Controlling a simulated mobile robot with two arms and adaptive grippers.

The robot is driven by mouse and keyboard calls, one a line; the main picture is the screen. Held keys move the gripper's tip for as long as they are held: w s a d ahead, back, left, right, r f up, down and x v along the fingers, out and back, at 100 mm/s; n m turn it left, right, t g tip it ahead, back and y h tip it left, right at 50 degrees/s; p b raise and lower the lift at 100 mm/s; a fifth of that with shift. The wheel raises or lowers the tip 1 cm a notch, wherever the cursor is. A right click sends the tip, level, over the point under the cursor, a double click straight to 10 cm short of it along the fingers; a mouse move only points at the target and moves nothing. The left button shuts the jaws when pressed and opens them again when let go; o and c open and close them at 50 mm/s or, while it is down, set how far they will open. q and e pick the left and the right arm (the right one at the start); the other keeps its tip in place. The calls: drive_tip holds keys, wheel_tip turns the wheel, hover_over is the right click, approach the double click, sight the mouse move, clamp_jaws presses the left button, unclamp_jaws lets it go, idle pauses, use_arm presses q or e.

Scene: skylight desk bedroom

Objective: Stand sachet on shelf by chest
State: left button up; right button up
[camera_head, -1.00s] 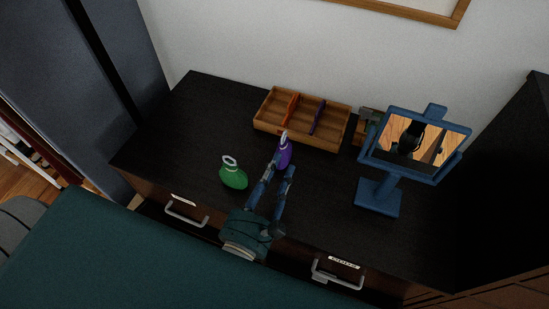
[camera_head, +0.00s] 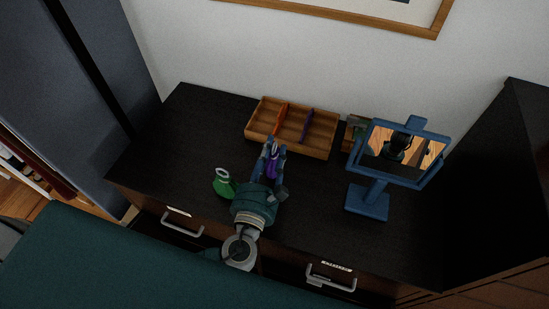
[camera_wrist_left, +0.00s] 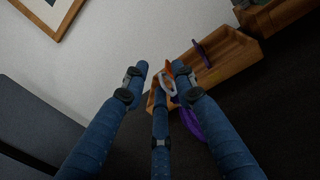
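A purple sachet (camera_head: 271,168) with a pale loop on top is on the dark chest top (camera_head: 320,205), partly hidden by my left gripper (camera_head: 275,147). The fingers are apart around the sachet's upper part. In the left wrist view, the sachet (camera_wrist_left: 193,124) is behind the middle and right fingers of the open gripper (camera_wrist_left: 160,74); I cannot tell whether they touch. A green sachet (camera_head: 222,186) with a pale loop is just left of the gripper. I cannot make out which surface is the shelf. My right gripper is not in view.
A wooden divided tray (camera_head: 318,151) stands behind the gripper against the wall, with orange and purple dividers. A blue-framed mirror (camera_head: 368,201) stands to the right, beside a small wooden item (camera_head: 352,133). The left end of the chest top is clear.

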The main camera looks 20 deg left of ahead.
use_arm(q)
drive_tip(key=shift+c, duration=0.3)
clamp_jaws()
